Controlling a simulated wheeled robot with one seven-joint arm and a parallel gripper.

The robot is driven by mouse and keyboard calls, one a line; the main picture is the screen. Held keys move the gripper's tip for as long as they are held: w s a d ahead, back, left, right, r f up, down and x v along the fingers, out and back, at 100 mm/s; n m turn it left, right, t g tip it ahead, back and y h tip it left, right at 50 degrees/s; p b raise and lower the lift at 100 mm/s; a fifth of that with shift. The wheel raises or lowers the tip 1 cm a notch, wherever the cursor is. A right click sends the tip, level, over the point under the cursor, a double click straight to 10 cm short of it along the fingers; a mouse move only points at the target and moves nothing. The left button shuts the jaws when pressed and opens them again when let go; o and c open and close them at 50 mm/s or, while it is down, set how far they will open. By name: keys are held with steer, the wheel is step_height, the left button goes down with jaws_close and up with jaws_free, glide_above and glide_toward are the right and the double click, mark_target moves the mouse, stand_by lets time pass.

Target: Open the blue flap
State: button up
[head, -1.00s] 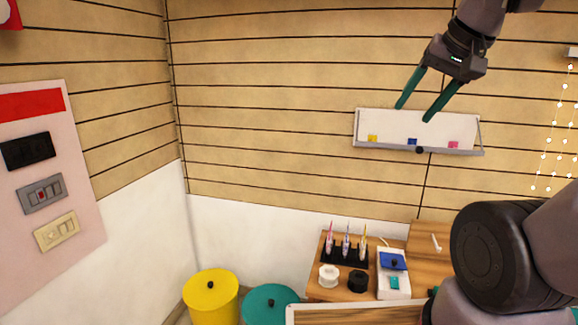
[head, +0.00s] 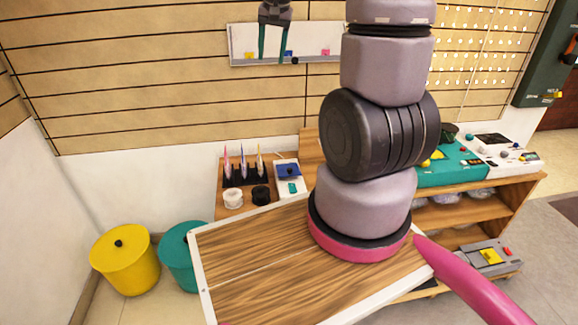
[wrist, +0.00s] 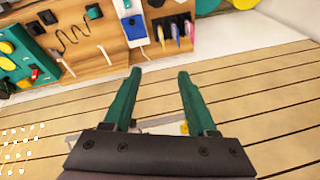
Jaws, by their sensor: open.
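The blue flap (head: 289,170) with a small dark knob lies on a white box (head: 291,187) on the low wooden cabinet. It looks closed in the head view. In the wrist view the white box (wrist: 133,27) is at the top, left of centre, with a blue part (wrist: 137,26) showing. My gripper (head: 274,45) is open and empty, its two green fingers apart. In the head view it appears in front of the wall shelf, well above the flap. The fingers also show in the wrist view (wrist: 160,78), not touching the box.
A black pen holder (head: 245,176), a white spool (head: 233,198) and a black spool (head: 261,195) stand beside the box. A white-edged wooden board (head: 255,270) is in front. A wall shelf (head: 242,45) is above; yellow (head: 124,260) and teal (head: 180,255) bins stand at left.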

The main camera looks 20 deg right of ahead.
steer(key=w+d+f+g, duration=0.1)
steer(key=w+d+f, duration=0.15)
steer(key=f, duration=0.55)
steer(key=w+d+f+g, duration=0.15)
steer(key=w+f, duration=0.25)
steer(key=f, duration=0.4)
steer(key=m+g, duration=0.1)
glide_toward(290, 169)
steer(key=shift+h, duration=0.4)
step_height(290, 169, down, 8)
steer(key=shift+w+a+f, duration=0.1)
steer(key=shift+a+f, duration=0.05)
steer(key=shift+a, duration=0.05)
jaws_close()
steer(key=shift+g, duration=0.25)
